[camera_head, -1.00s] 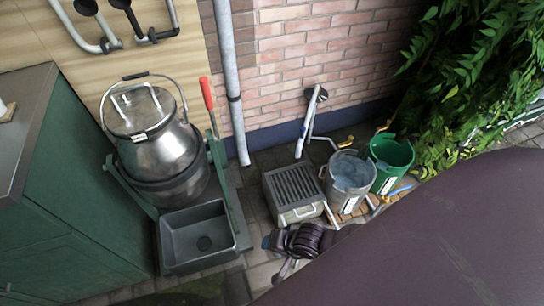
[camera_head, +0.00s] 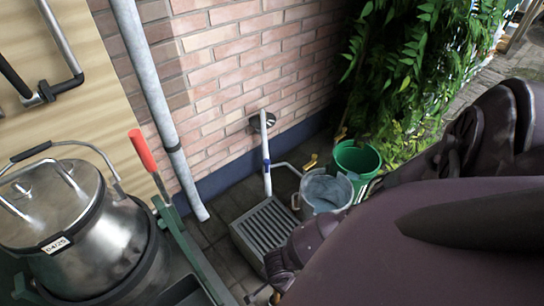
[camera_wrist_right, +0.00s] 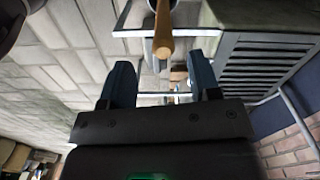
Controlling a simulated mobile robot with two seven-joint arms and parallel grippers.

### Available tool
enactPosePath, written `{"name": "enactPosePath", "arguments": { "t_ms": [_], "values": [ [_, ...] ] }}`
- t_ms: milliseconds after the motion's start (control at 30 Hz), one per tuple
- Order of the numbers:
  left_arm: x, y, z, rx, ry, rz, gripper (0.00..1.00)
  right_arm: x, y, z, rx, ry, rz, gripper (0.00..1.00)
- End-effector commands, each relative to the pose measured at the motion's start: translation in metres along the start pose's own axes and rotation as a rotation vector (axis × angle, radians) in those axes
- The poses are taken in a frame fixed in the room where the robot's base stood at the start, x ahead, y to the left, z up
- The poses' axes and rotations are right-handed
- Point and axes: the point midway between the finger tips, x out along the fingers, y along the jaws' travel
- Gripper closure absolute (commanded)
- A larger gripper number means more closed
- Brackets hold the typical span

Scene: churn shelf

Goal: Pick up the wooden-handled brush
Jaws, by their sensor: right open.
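In the right wrist view, a tan wooden handle (camera_wrist_right: 163,30), probably the brush's, lies just beyond the fingertips and roughly in line with the gap between them. Only part of it shows, and I cannot make out any bristles. My right gripper (camera_wrist_right: 159,64) is open, its two dark blue fingers apart with nothing held between them. In the head view my dark right arm hides the ground where the brush might be, and the brush is not visible there. My left gripper is not in view.
A slatted grey drain box (camera_head: 268,236) stands by the brick wall, with a grey bucket (camera_head: 326,192) and green bucket (camera_head: 357,158) to its right. A steel churn (camera_head: 65,215) and red-handled lever (camera_head: 143,150) stand at left. A grey downpipe (camera_head: 150,85) runs down the wall.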

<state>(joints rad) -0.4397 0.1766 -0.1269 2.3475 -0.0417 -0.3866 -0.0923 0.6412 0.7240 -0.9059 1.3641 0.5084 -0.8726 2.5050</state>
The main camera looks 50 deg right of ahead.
Motion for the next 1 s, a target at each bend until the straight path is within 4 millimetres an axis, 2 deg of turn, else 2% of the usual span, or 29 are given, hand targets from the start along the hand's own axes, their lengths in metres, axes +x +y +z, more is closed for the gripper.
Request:
{"name": "enactPosePath", "arguments": {
  "t_ms": [33,267,367,700,1000],
  "values": [
    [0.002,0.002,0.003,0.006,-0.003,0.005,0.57,0.013,0.005,-0.001,-0.001,0.002,0.011,0.43],
    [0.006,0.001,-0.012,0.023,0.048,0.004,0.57,0.025,0.002,0.000,-0.001,-0.001,0.003,0.43],
    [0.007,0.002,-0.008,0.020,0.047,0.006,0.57,0.031,0.001,0.000,-0.002,0.000,0.003,0.43],
    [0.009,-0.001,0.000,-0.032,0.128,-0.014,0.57,0.070,0.001,-0.001,-0.002,0.000,0.009,0.43],
    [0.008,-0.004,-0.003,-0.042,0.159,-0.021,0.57,0.074,-0.004,-0.001,-0.001,-0.001,-0.001,0.43]
  ]
}}
